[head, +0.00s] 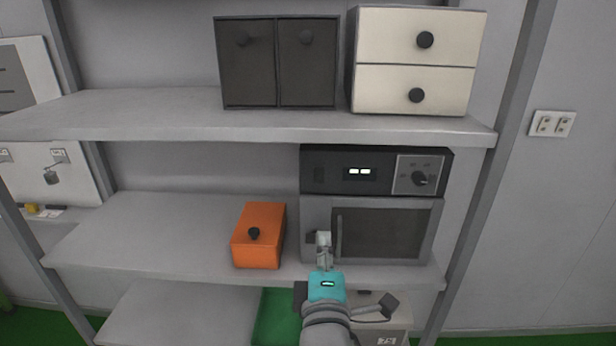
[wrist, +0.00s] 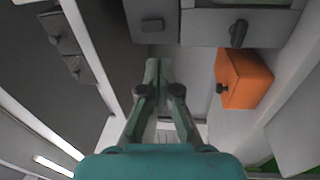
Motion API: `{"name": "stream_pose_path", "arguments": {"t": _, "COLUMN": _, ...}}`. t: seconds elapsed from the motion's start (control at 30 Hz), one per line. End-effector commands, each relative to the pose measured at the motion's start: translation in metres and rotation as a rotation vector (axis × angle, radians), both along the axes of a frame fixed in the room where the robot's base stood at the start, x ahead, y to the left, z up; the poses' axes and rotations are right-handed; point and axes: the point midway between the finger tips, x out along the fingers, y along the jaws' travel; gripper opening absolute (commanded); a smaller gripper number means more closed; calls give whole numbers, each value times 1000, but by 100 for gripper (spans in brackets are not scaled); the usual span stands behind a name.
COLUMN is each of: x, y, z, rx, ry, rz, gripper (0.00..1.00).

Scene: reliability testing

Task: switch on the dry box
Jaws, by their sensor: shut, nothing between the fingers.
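A grey cabinet with a dark window door, which looks like the dry box (head: 385,232), stands on the middle shelf in the head view. A vertical handle (head: 340,236) is at the door's left edge. A small dark part (head: 311,237) on its left front is partly behind my fingers. My gripper (head: 323,240) is shut and empty before the cabinet's left front. Its fingertips (wrist: 158,68) meet in the wrist view.
An orange box (head: 258,240) with a dark knob sits left of the cabinet, also in the wrist view (wrist: 245,80). Dark drawers (head: 278,90) and cream drawers (head: 415,55) stand on the upper shelf (head: 200,112). The middle shelf's left part (head: 150,235) is clear.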

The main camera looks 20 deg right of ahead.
Motion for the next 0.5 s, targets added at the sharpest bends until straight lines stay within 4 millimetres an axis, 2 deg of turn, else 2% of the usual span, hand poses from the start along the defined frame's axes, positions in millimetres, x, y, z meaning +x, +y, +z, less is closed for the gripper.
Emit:
{"name": "stream_pose_path", "arguments": {"t": 0.03, "x": 2, "y": 1, "z": 10, "rx": -8, "ry": -5, "rz": -11, "gripper": 0}}
{"name": "stream_pose_path", "arguments": {"t": 0.2, "x": 5, "y": 1, "z": 25, "rx": -30, "ry": -6, "rz": -38, "gripper": 0}}
{"name": "stream_pose_path", "arguments": {"t": 0.5, "x": 6, "y": 0, "z": 28, "rx": -35, "ry": -5, "rz": -45, "gripper": 0}}
